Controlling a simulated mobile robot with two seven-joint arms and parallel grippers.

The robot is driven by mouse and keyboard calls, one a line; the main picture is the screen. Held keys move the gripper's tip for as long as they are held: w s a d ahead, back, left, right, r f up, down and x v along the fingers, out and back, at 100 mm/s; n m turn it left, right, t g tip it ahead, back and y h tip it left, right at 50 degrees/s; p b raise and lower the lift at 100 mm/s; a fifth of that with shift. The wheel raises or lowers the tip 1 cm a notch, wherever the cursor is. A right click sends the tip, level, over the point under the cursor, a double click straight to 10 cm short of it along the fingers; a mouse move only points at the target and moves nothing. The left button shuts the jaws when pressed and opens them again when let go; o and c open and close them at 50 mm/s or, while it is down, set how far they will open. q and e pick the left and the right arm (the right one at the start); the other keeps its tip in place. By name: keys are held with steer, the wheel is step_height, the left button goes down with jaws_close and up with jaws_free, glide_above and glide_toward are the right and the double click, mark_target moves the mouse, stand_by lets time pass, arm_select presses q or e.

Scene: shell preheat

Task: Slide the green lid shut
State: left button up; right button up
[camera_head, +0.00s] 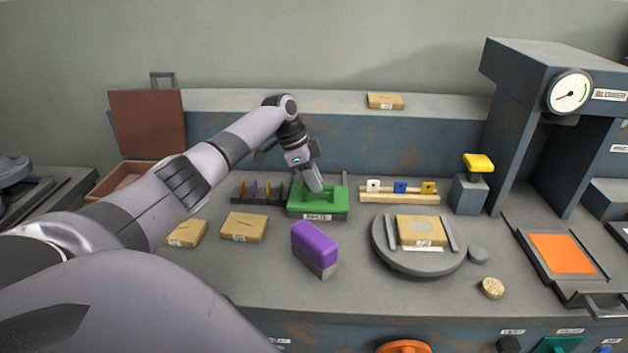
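The green lid (322,205) is on a low box with a small label on its front, near the middle of the bench. The gripper and wrist hide part of the lid's back. My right gripper is not in view.
A rack of coloured pieces (242,192) stands left of the lid, and a wooden peg rail (398,198) stands right. A purple block (314,245) lies in front. A round plate (384,250) bears a tan block. A grey press (505,75) stands at right.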

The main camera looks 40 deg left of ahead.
arm_select(q)
steer(key=o, duration=0.4)
steer(key=shift+s+d, duration=0.15)
steer(key=shift+d, duration=0.05)
steer(key=shift+o, duration=0.2)
steer(key=shift+v, duration=3.6)
